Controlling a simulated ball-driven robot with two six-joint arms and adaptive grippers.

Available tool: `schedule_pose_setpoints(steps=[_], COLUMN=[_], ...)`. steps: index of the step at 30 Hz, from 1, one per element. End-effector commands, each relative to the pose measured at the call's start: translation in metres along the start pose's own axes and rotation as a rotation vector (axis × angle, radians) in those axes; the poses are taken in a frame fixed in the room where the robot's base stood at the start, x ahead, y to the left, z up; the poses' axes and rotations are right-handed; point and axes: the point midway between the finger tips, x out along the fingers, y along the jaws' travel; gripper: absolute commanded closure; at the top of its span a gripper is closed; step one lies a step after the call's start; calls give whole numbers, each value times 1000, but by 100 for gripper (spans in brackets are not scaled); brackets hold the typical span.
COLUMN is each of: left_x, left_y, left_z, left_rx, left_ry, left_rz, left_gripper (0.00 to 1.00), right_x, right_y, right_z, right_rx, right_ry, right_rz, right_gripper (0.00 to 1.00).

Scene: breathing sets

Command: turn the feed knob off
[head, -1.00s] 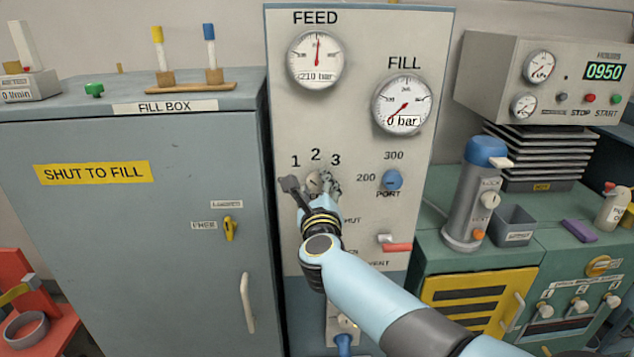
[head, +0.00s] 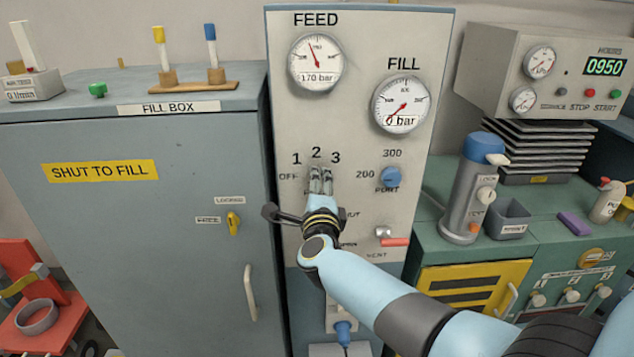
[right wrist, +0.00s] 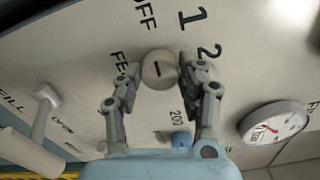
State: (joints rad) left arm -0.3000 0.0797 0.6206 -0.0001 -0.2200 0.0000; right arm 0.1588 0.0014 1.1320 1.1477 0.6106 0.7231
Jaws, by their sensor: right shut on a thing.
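The feed knob (right wrist: 158,72) is a round beige knob with a short dark mark on its face, on the pale panel (head: 290,115). My right gripper (head: 321,178) reaches it from below right, and its fingers mostly cover the knob in the head view. In the right wrist view my right gripper (right wrist: 160,66) has a finger on each side of the knob and is shut on it. The labels OFF, 1 and 2 lie around the knob. The feed gauge (head: 314,62) reads 170 bar. My left gripper is not in view.
The fill gauge (head: 400,104) reads 0 bar. A blue port knob (head: 390,177) sits right of my gripper, and a red-tipped vent lever (head: 394,241) is below it. The grey fill box (head: 130,240) stands close on the left.

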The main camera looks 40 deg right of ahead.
Motion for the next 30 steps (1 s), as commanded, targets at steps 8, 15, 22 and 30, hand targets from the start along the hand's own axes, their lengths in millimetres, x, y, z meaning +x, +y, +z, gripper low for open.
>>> schedule_pose_setpoints(steps=[8,15,22,30], left_x=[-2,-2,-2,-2], left_y=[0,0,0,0], left_z=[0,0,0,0], left_rx=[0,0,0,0], left_ry=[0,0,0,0], left_rz=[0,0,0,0], left_gripper=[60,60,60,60], right_x=[0,0,0,0], right_y=[0,0,0,0], right_z=[1,1,1,0], right_rx=[-37,-39,-38,-38], right_ry=[-2,-2,-1,-1], right_rz=[0,0,0,0], right_gripper=[93,93,44,37])
